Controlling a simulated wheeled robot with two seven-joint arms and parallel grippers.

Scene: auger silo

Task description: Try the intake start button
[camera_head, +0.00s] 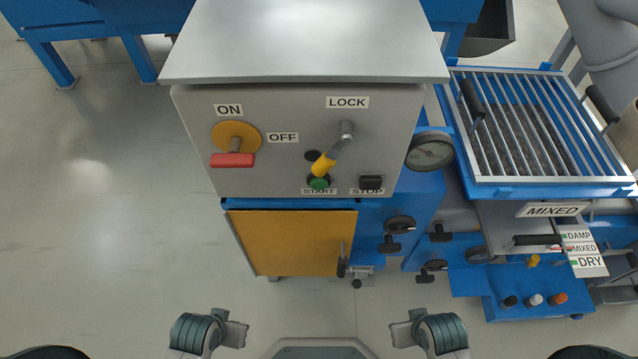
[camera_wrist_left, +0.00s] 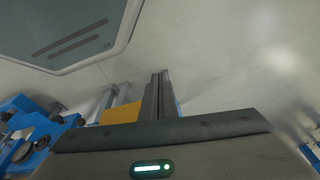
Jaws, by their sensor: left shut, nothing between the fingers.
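The green START button (camera_head: 318,183) is on the lower front of a grey control box (camera_head: 275,170). A lever with a yellow grip (camera_head: 323,165) slants from its pivot under the LOCK label down to just above the button, overlapping its upper edge in the picture. The black STOP button (camera_head: 371,183) is to its right. A red-handled switch on a yellow disc (camera_head: 222,137) is at left by the ON and OFF labels. My left gripper (camera_wrist_left: 160,75) is shut and empty in the left wrist view. My right gripper does not show; only arm parts appear low in the head view.
A yellow-brown door (camera_head: 290,240) with a latch is below the box. A round gauge (camera_head: 431,151) and black knobs (camera_head: 400,224) are to its right. The floor at left (camera_head: 90,230) is clear.

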